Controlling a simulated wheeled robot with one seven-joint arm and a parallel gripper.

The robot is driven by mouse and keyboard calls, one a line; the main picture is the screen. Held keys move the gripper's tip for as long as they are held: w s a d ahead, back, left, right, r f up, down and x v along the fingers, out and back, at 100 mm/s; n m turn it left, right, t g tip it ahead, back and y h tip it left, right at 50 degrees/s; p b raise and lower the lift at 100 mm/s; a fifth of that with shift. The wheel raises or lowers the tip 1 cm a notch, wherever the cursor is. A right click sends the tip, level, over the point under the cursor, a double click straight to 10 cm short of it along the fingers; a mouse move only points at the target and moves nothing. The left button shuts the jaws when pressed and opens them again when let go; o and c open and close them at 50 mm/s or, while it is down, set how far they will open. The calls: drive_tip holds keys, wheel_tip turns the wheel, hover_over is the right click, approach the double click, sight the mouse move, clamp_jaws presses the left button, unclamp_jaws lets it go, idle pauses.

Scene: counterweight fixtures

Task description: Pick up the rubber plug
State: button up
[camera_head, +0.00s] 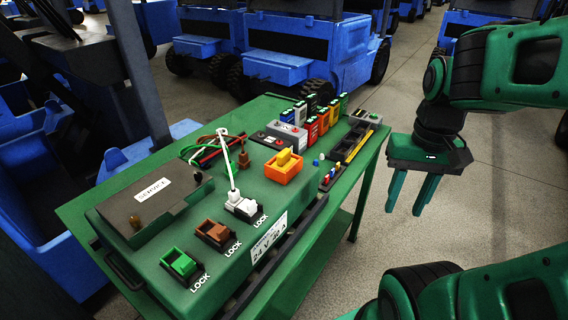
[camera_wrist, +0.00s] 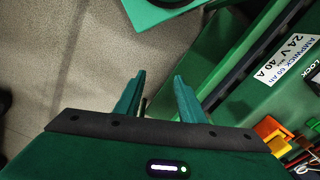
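I cannot tell for certain which thing is the rubber plug. Small blue, white, red and yellow bits (camera_head: 325,177) lie near the bench's right edge. My gripper (camera_head: 404,211) hangs to the right of the bench, over the floor, pointing down. Its fingers are apart with nothing between them; the wrist view (camera_wrist: 159,78) shows the same.
The green bench (camera_head: 85,207) carries a charger box with green, brown and white connectors marked LOCK, an orange connector (camera_head: 284,168), and a row of coloured blocks (camera_head: 312,128). A black tray (camera_head: 347,146) lies at the right edge. Blue trucks (camera_head: 290,55) stand behind. The right-hand floor is clear.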

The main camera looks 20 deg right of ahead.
drive_tip(key=w+a+r+m, duration=0.1)
drive_tip(key=w+a+r, duration=0.1)
drive_tip(key=w+r, duration=0.35)
drive_tip(key=m, duration=0.4)
approach(284, 151)
drive_tip(key=f, duration=0.3)
drive_tip(key=shift+w+a+f, duration=0.1)
drive_tip(key=shift+w, duration=0.25)
drive_tip(key=shift+s+f, duration=0.2)
drive_tip(key=shift+f, duration=2.5)
drive_tip(key=c, duration=0.9)
